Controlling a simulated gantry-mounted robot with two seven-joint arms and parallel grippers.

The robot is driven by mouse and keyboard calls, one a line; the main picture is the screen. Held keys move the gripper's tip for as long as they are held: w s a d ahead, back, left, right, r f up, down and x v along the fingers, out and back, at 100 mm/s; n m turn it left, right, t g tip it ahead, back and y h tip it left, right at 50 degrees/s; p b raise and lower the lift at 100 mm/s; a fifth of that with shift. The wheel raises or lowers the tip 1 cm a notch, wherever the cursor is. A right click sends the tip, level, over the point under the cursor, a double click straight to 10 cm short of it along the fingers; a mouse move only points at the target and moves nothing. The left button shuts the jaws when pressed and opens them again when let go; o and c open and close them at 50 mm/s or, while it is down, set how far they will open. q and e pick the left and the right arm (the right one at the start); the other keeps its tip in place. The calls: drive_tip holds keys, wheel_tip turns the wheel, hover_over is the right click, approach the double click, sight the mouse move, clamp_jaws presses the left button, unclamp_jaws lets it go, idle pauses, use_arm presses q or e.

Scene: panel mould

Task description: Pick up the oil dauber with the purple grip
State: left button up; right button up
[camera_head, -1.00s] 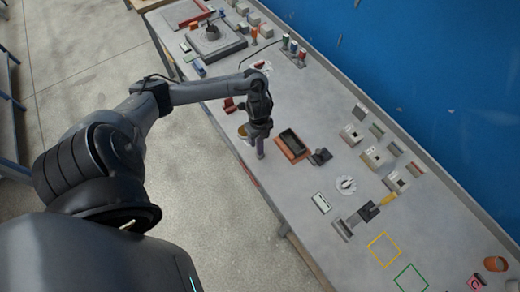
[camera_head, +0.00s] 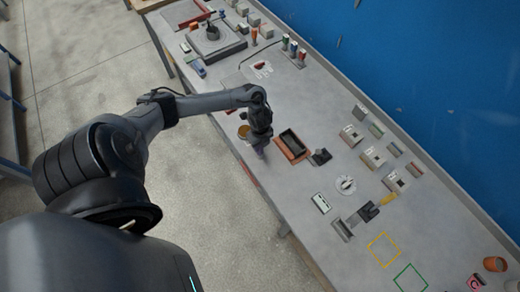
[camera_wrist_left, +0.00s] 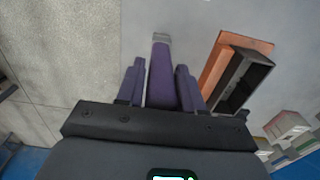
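The oil dauber with the purple grip (camera_wrist_left: 161,80) shows in the left wrist view between the two fingers of my left gripper (camera_wrist_left: 160,68). Its grey end (camera_wrist_left: 161,39) reaches beyond the fingertips. Narrow gaps appear beside the grip, so the fingers seem to straddle it without closing on it. In the head view my left gripper (camera_head: 261,149) points down near the front edge of the bench, left of the orange-brown tray. The dauber's lower part is hidden by the gripper body. My right gripper is not in view.
The orange-brown tray with a dark block (camera_head: 292,143) lies close to the right of the gripper. A small amber pot (camera_head: 243,132) stands just left of it. A black part (camera_head: 321,156) is beyond the tray. The bench's front edge is near.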

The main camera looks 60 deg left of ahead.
use_arm(q)
drive_tip(key=c, duration=0.6)
drive_tip(key=shift+r, duration=0.1)
